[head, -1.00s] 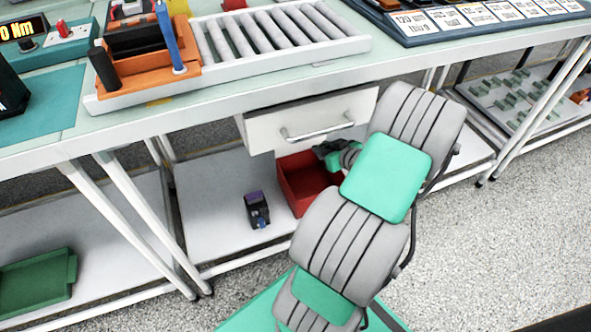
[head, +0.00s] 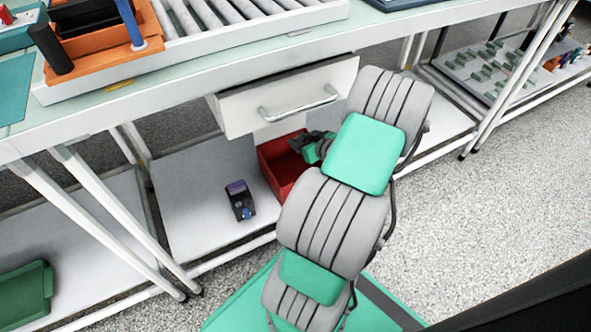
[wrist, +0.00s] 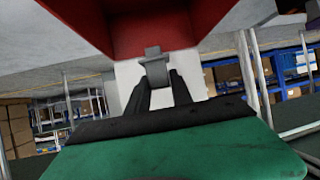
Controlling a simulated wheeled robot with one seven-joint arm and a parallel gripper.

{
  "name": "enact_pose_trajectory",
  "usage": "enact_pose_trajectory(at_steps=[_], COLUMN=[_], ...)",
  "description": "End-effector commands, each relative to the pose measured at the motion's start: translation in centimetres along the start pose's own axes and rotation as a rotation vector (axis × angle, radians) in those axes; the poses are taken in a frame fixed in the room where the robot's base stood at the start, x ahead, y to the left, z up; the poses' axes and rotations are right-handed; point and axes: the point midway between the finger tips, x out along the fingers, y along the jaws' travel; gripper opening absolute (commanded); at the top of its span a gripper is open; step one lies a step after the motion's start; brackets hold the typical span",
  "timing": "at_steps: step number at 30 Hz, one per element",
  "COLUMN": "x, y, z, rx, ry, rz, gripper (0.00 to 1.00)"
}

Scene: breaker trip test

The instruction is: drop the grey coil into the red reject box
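The red reject box (head: 271,174) stands on the lower shelf under the drawer, partly hidden behind my arm. It also fills the top middle of the wrist view (wrist: 188,28). My gripper (head: 303,143) is at the upper part of the box in the head view; I cannot tell its exact height over the rim. In the wrist view my gripper's dark fingers (wrist: 160,88) are closed around the small grey coil (wrist: 154,66), which sits at their tips. The coil is not distinguishable in the head view.
A black and purple device (head: 240,201) stands on the shelf left of the box. A white drawer (head: 285,97) with a metal handle hangs just above. White table legs (head: 115,225) stand at left, and a green tray (head: 25,295) lies at far lower left.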

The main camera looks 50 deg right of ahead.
Motion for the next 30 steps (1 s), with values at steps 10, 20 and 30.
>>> enact_pose_trajectory(at_steps=[10,20,30], x=[0.0,-2.1,-7.7], y=[0.0,0.1,0.1], z=[0.0,-0.2,-0.1], rx=[0.001,0.004,0.002], ry=[0.000,-0.001,0.000], rz=[0.001,0.003,0.003], gripper=[0.50,0.50,0.50])
